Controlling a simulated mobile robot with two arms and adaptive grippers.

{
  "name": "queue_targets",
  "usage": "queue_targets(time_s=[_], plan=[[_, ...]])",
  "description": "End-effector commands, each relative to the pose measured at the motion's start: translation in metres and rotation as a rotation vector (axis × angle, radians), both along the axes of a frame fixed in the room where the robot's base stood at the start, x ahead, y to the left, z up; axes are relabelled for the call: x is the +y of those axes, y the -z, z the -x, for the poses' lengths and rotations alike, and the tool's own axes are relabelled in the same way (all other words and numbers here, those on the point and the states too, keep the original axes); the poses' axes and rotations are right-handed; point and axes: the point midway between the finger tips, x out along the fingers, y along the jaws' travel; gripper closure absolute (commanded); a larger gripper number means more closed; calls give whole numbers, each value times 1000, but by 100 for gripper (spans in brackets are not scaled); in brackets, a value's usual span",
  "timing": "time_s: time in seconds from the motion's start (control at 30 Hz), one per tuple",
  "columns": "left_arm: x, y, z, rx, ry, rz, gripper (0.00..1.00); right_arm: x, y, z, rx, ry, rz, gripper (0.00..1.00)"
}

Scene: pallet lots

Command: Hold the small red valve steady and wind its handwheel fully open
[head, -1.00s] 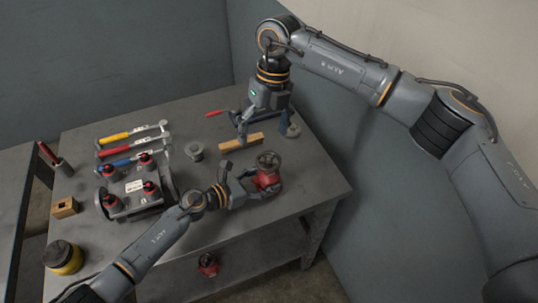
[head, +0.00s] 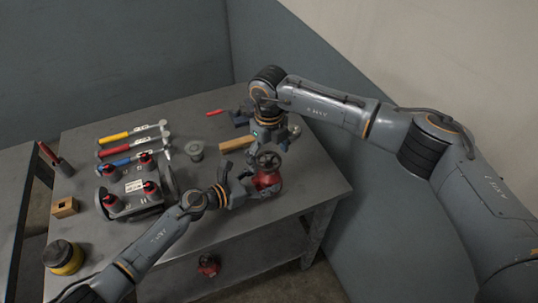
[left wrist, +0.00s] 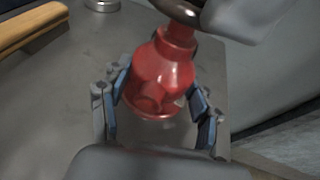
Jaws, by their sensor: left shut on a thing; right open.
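The small red valve (head: 267,181) stands upright near the right edge of the table, with its dark handwheel (head: 268,160) on top. My left gripper (head: 257,185) is shut on the valve's red body from the left. In the left wrist view, the red body (left wrist: 160,75) sits between the two blue-padded fingers, and part of the handwheel (left wrist: 178,10) shows at the top. My right gripper (head: 267,148) is open just above the handwheel, pointing down. Whether its fingers touch the rim cannot be told.
A wooden block (head: 236,144) and a grey round part (head: 196,150) lie behind the valve. A grey manifold with red knobs (head: 132,200) and several hammers (head: 132,133) are at left. Another red valve (head: 208,266) sits on the lower shelf. The table's front right is clear.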

Motion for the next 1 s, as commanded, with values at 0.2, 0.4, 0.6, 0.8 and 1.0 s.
queue_targets(time_s=[0.2,0.4,0.6,0.8,1.0], plan=[[0,1,0,1,1,-1,56,0,3,0,0,0,0,13],[0,1,1,1,1,-1,56,0,3,0,0,0,0,31],[0,1,1,2,2,0,56,0,3,0,-1,0,1,67],[0,1,1,2,2,0,56,0,3,0,-1,-11,1,67],[-1,1,1,3,3,-1,56,-1,3,0,-1,-73,2,67]])
